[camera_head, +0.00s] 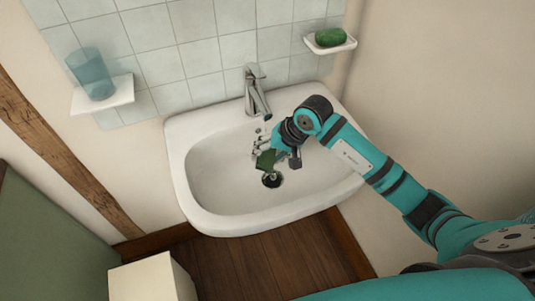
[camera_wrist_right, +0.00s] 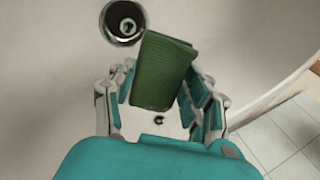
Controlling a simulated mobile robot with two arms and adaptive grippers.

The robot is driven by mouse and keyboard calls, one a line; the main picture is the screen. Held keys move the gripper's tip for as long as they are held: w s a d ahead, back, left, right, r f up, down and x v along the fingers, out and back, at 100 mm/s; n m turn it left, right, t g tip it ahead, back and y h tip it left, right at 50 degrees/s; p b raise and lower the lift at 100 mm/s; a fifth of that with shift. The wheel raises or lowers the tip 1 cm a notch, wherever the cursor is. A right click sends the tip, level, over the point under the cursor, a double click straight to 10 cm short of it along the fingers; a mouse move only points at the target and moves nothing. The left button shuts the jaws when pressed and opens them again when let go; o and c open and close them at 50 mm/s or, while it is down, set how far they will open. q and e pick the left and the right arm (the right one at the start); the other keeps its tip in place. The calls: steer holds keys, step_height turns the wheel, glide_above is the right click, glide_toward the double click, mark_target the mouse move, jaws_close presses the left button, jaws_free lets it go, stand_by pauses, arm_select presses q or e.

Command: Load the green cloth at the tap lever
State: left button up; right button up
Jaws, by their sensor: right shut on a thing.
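The green cloth (camera_head: 265,160) is a small folded dark green piece, held over the white washbasin (camera_head: 208,190). My right gripper (camera_head: 277,153) is shut on it, in front of and below the tap. In the right wrist view the folded cloth (camera_wrist_right: 165,68) sits between the two fingers of the gripper (camera_wrist_right: 160,95), with the drain beside it. The chrome tap (camera_head: 254,90) stands at the back of the basin, with its lever (camera_head: 254,71) on top. The cloth is apart from the tap. My left gripper is not in view.
A shelf (camera_head: 103,96) with a blue cup (camera_head: 92,74) is on the wall at left. A soap dish (camera_head: 330,46) with green soap (camera_head: 330,36) is at right. The drain (camera_head: 271,180) is open below the cloth. A pale box (camera_head: 150,280) stands at bottom left.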

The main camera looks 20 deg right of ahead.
steer(key=shift+s+a, duration=0.1)
steer(key=s+a, duration=0.4)
steer(key=s, duration=0.2)
steer(key=shift+s, duration=0.3)
steer(key=shift+a, duration=0.1)
stand_by(1.3)
steer(key=s+a+r+p, duration=0.2)
steer(key=s+r, duration=0.2)
steer(key=shift+a, duration=0.4)
stand_by(0.4)
